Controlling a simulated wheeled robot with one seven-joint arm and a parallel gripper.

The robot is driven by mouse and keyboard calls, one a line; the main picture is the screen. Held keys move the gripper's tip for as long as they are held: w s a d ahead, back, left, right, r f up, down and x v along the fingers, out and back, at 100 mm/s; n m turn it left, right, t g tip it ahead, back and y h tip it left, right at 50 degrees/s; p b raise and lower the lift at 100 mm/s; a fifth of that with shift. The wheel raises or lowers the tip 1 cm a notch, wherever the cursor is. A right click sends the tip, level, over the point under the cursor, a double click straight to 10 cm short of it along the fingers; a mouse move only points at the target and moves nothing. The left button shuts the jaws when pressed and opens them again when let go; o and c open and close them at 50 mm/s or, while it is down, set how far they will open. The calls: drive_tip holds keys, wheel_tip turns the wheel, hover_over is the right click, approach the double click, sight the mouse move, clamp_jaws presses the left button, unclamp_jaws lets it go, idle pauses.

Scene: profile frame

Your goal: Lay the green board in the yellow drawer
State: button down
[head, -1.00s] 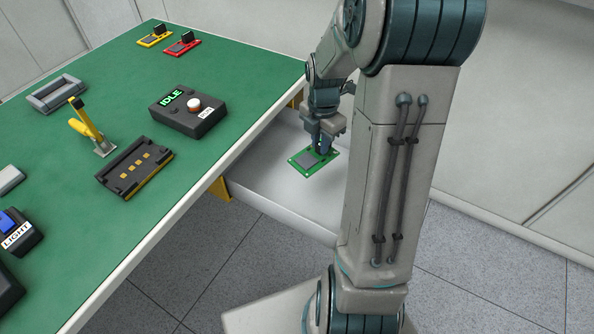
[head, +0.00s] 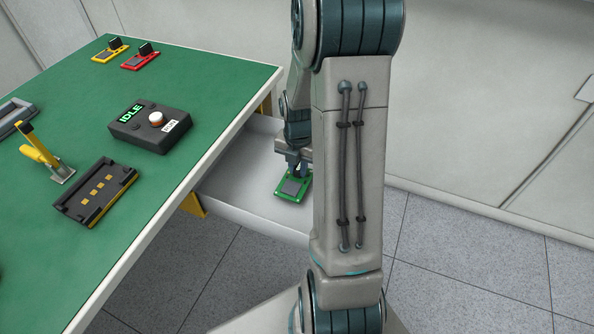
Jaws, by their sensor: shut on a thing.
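The green board (head: 286,196), with a grey square on its top, is in the head view inside the outline of the open drawer (head: 240,178). My gripper (head: 298,170) points down from above and is shut on the board near its far edge. The board looks about level and low over the drawer floor; I cannot tell whether it touches. The drawer has a pale floor and walls, with yellow parts (head: 194,206) at its sides under the table edge. My arm hides the drawer's right part.
The green-topped table (head: 215,85) stands left of the drawer. The drawer floor left of the board is clear.

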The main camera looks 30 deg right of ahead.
sight(298, 169)
drive_tip(key=shift+f, duration=0.8)
drive_tip(key=shift+f, duration=0.15)
drive_tip(key=c, duration=1.3)
unclamp_jaws()
drive_tip(key=shift+c, duration=0.2)
wheel_tip(298, 169, up, 12)
drive_tip(key=p, duration=0.1)
drive_tip(key=s+a+r+m+t, duration=0.1)
drive_tip(key=s+a+r+m, duration=0.3)
drive_tip(key=s+a+m, duration=0.3)
drive_tip(key=s+a+r+m+t, duration=0.1)
drive_tip(key=s+a+r+m, duration=0.3)
drive_tip(key=m, duration=1.4)
drive_tip(key=s+a, duration=0.2)
drive_tip(key=a, duration=0.1)
drive_tip(key=shift+s+r+m, duration=0.3)
drive_tip(key=shift+s+r, duration=0.1)
